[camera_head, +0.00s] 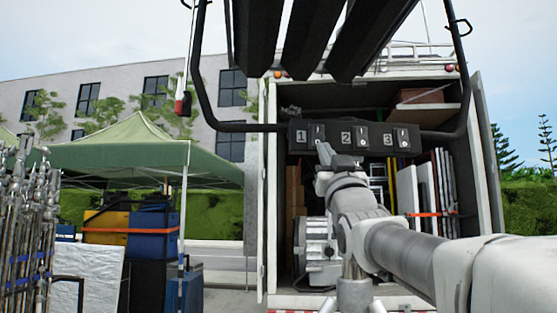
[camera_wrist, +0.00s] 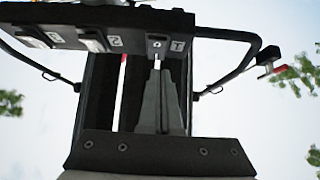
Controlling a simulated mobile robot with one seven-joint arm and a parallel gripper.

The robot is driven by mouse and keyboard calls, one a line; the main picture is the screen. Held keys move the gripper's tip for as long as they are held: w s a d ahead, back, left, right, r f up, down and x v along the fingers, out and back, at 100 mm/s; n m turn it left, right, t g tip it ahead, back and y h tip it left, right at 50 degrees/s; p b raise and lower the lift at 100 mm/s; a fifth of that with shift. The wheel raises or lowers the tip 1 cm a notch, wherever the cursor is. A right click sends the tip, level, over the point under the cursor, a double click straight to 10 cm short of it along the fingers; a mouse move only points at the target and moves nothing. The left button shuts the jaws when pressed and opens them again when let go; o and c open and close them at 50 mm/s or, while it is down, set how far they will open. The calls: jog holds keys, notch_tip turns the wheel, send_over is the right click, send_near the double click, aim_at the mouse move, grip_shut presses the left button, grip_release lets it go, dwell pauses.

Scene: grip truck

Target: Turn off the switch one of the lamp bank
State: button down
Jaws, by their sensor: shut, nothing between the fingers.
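The lamp bank's black switch box (camera_head: 355,148) hangs on a black tubular frame, with switches labelled 1, 2 and 3 from left to right. Switch one (camera_head: 318,133) is at the left end; in the wrist view it appears inverted, just beside its numeral (camera_wrist: 157,43). My gripper (camera_head: 324,149) is shut and empty, its tips just below switch one. In the wrist view the closed fingers (camera_wrist: 158,66) point straight at that switch, very near it. Whether they touch cannot be told. Switch two (camera_head: 362,139) and switch three (camera_head: 404,138) show pale levers.
Dark lamp bars (camera_head: 310,40) hang above the box, and the frame tube (camera_head: 222,126) bends around it. Behind is an open truck (camera_head: 270,200) with loaded gear. A green canopy (camera_head: 140,150), cases (camera_head: 152,240) and metal stands (camera_head: 30,220) are at left.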

jog(key=w+f+b+v, duration=0.1)
jog(key=b+v, duration=0.1)
jog(key=v, duration=0.6)
jog(key=shift+w+a+f+b, duration=0.15)
jog(key=shift+f+b, duration=0.05)
jog(key=shift+b, duration=0.2)
jog(key=s+f+m+g+h, duration=0.15)
jog(key=f+g, duration=0.35)
jog(key=f, duration=0.8)
jog(key=s+f+n+g+h, duration=0.1)
jog(key=s+f+g, duration=0.35)
jog(key=f, duration=0.85)
jog(key=s+f+g, duration=0.5)
jog(key=s+f, duration=0.3)
jog(key=f, duration=0.3)
jog(key=s+f+g+y, duration=0.1)
jog(key=s+f+g, duration=0.5)
jog(key=s+f, duration=0.3)
notch_tip(320, 180, down, 2)
jog(key=shift+f, duration=0.1)
